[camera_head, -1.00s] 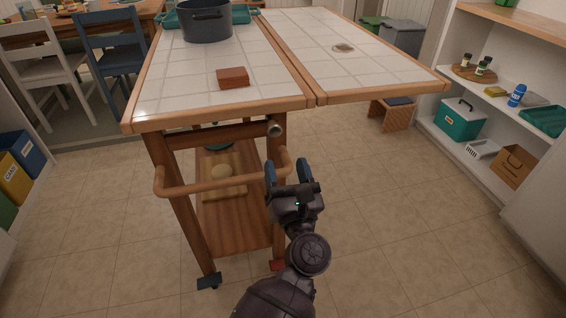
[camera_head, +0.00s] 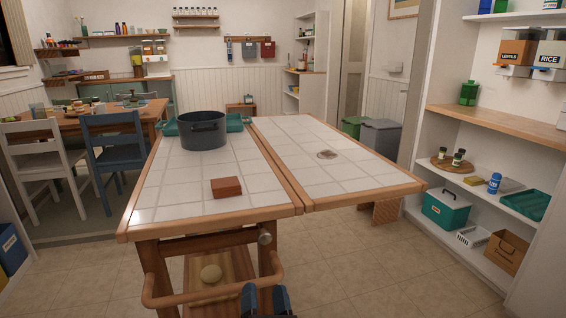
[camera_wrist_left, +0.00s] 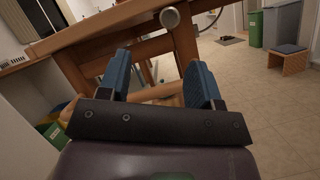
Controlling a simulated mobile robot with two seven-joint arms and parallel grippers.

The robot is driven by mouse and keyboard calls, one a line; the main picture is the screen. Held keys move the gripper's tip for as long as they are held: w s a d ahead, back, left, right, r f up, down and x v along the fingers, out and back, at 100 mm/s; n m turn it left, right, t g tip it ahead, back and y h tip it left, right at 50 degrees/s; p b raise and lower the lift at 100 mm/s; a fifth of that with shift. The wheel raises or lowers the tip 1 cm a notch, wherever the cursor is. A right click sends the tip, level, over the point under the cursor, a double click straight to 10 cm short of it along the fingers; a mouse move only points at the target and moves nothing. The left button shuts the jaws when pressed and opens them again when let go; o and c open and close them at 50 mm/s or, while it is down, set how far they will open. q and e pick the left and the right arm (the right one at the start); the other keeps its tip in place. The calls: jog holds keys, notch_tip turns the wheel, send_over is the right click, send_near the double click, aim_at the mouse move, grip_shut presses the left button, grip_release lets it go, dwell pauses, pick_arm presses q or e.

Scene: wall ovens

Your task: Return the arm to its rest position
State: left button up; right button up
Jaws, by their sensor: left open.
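My left gripper (camera_head: 266,300) shows at the bottom edge of the head view, near the wooden handle rail of the tiled cart. Its two blue fingers stand apart. In the left wrist view the gripper (camera_wrist_left: 160,80) is open with nothing between its fingers, and the cart's wooden frame (camera_wrist_left: 130,20) lies beyond them. The rest of the left arm is below the head view. My right gripper does not show.
The tiled cart (camera_head: 190,209) stands close in front, carrying a dark pot (camera_head: 202,131) and a red-brown block (camera_head: 226,187). Shelves (camera_head: 480,195) line the right side. Tiled floor (camera_head: 350,280) is free at right.

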pick_arm(q)
jog(key=s+a+f+m+g+h+p, duration=0.1)
jog(key=s+a+m+g+p, duration=0.2)
jog(key=s+a+m+p, duration=0.2)
jog(key=s+a+f+m+g+h+p, duration=0.1)
jog(key=s+a+m+g+p, duration=0.3)
jog(key=s+a+m, duration=0.7)
jog(key=s+a+f+m+g+h+p, duration=0.1)
jog(key=s+a+m+g+p, duration=0.3)
jog(key=s+m, duration=1.3)
jog(key=s+a+f+p, duration=0.1)
jog(key=s+a+p, duration=0.2)
jog(key=s+a, duration=0.1)
jog(key=shift+s+h, duration=0.3)
jog(key=shift+s, duration=0.45)
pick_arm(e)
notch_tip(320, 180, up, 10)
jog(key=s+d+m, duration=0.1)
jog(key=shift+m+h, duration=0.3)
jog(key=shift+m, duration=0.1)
